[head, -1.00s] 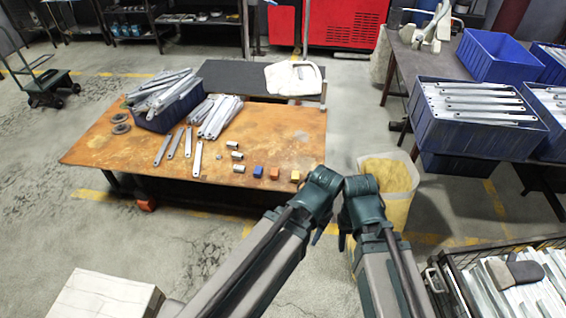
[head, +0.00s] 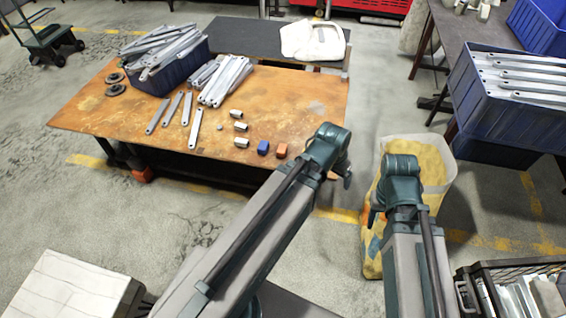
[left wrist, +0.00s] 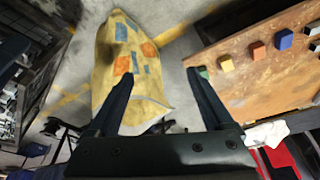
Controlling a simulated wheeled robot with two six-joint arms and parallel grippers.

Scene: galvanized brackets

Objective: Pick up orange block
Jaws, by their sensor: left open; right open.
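The orange block (head: 281,150) sits near the front right edge of the rusty-orange table (head: 130,113), just right of a blue block (head: 263,147). In the left wrist view the orange block (left wrist: 258,50) lies between the blue block (left wrist: 285,39) and a yellow block (left wrist: 226,62). A green block (left wrist: 203,72) is partly behind a finger. My left gripper (head: 344,178) is right of the orange block, apart from it; its fingers (left wrist: 160,73) are open and empty. My right gripper (head: 373,216) is open, further right, off the table.
Metal cylinders (head: 239,126) and flat brackets (head: 196,130) lie left of the blocks. A blue bin (head: 150,80) of brackets stands behind. A yellow sack (head: 434,170) stands on the floor by my right gripper. A blue crate (head: 510,115) is at right.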

